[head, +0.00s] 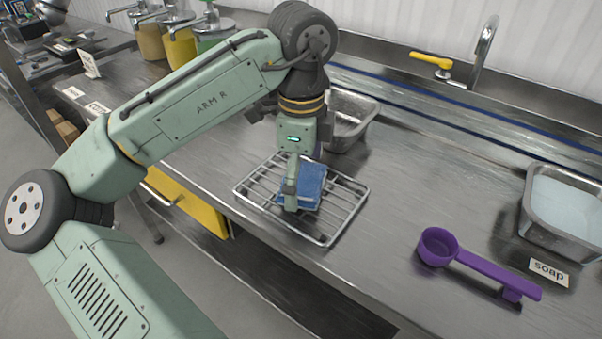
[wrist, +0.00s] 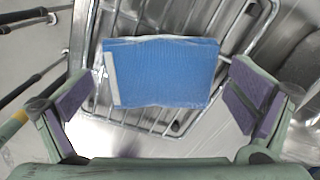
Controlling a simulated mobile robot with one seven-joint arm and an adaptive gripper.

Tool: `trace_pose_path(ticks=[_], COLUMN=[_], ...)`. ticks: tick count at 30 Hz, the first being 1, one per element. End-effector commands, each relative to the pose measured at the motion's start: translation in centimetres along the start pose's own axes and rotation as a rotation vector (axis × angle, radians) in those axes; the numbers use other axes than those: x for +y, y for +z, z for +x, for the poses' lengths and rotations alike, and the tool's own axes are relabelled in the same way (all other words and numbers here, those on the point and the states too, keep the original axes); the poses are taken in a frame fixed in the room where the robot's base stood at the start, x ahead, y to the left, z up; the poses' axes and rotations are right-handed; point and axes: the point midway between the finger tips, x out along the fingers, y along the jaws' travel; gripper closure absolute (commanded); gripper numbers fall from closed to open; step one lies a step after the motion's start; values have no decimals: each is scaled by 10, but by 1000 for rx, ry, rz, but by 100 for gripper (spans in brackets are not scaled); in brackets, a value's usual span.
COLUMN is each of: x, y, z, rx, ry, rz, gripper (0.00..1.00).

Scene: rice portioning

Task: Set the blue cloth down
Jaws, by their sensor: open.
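The blue cloth (head: 312,186) is a folded pad lying on a wire rack on the steel counter. In the wrist view the blue cloth (wrist: 162,73) shows whole, with a pale strip along its left edge. My gripper (head: 291,207) is right at the rack in the head view, and its near finger hides part of the cloth. In the wrist view my gripper (wrist: 158,105) is open, its purple-padded fingers apart on either side of the cloth with gaps between.
The wire rack (head: 334,237) sits near the counter's front edge. A steel pan (head: 362,112) stands behind it. A purple scoop (head: 480,266) lies to the right, near a steel pan of pale liquid (head: 530,228) and a "soap" label (head: 548,271). Bare counter (head: 420,180) lies between.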

Motion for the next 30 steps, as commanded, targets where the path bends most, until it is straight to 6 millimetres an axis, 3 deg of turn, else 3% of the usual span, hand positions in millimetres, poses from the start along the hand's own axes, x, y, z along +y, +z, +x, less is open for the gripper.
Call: trace_pose_path(ticks=[8, 15, 21, 30], x=[-1, 0, 0, 0], y=[-1, 0, 0, 0], z=[-19, -73, -108, -124], rx=[2, -4, -2, 0], ry=[-3, -3, -2, -1], rz=[0, -3, -3, 0], gripper=[0, 0, 0, 0])
